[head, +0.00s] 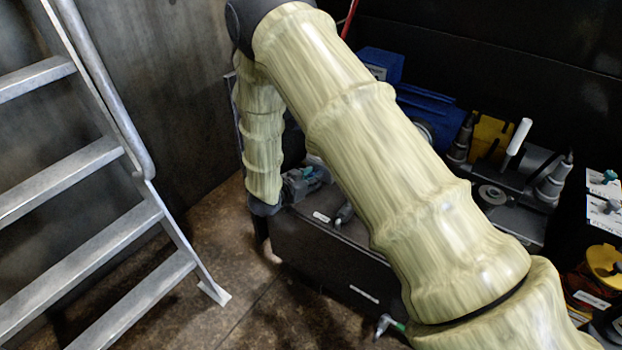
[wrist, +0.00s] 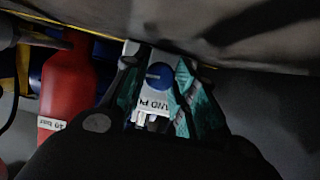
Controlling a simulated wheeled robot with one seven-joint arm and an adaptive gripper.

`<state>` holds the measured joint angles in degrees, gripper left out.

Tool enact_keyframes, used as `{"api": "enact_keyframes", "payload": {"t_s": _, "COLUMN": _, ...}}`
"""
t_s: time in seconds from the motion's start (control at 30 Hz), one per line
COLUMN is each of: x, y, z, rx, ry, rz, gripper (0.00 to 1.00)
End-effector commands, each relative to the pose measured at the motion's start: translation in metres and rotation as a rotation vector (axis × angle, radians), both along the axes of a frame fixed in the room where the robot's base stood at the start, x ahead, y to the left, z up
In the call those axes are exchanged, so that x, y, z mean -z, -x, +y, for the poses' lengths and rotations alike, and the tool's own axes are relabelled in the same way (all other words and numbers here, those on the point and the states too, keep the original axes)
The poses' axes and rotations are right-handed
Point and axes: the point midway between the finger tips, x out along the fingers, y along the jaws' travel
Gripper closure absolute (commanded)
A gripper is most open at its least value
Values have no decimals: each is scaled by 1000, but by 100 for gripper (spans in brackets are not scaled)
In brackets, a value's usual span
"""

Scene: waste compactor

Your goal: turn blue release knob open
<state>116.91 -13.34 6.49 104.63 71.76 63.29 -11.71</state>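The blue knob (wrist: 159,76) is round and sits on a white labelled plate (wrist: 144,112) in the middle of the wrist view. My gripper (wrist: 157,68) has its two teal-padded fingers apart, one on each side of the knob in the picture. Whether the pads touch the knob cannot be told. In the head view my gripper (head: 305,182) is small and partly hidden behind my arm, above the dark machine housing (head: 330,258). The knob cannot be made out in the head view.
A red cylinder (wrist: 68,82) stands left of my gripper in the wrist view. A metal stair (head: 85,180) is at left in the head view. Blue and yellow equipment (head: 490,137) lies behind my arm. The floor (head: 225,270) between stair and housing is clear.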

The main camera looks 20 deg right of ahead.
Motion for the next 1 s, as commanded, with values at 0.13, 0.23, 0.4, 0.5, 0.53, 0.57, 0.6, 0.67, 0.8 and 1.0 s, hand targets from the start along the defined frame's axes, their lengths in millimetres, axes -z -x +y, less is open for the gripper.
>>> {"api": "enact_keyframes", "payload": {"t_s": 0.13, "x": 0, "y": 1, "z": 0, "rx": 1, "ry": -2, "rz": -2, "gripper": 97}}
{"api": "enact_keyframes", "payload": {"t_s": 0.23, "x": 0, "y": 1, "z": -1, "rx": 1, "ry": -19, "rz": -23, "gripper": 97}}
{"api": "enact_keyframes", "payload": {"t_s": 0.4, "x": 0, "y": 2, "z": -1, "rx": 1, "ry": -59, "rz": -73, "gripper": 97}}
{"api": "enact_keyframes", "payload": {"t_s": 0.5, "x": 1, "y": 2, "z": -1, "rx": 1, "ry": -71, "rz": -88, "gripper": 97}}
{"api": "enact_keyframes", "payload": {"t_s": 0.53, "x": 1, "y": 2, "z": -1, "rx": 2, "ry": -73, "rz": -90, "gripper": 97}}
{"api": "enact_keyframes", "payload": {"t_s": 0.57, "x": 1, "y": 2, "z": -1, "rx": 2, "ry": -74, "rz": -91, "gripper": 97}}
{"api": "enact_keyframes", "payload": {"t_s": 0.6, "x": 1, "y": 2, "z": -1, "rx": 1, "ry": -74, "rz": -91, "gripper": 97}}
{"api": "enact_keyframes", "payload": {"t_s": 0.67, "x": 1, "y": 2, "z": -1, "rx": 2, "ry": -73, "rz": -90, "gripper": 97}}
{"api": "enact_keyframes", "payload": {"t_s": 0.8, "x": 1, "y": 2, "z": -1, "rx": 2, "ry": -73, "rz": -90, "gripper": 69}}
{"api": "enact_keyframes", "payload": {"t_s": 1.0, "x": 1, "y": 1, "z": 0, "rx": 1, "ry": -73, "rz": -91, "gripper": 52}}
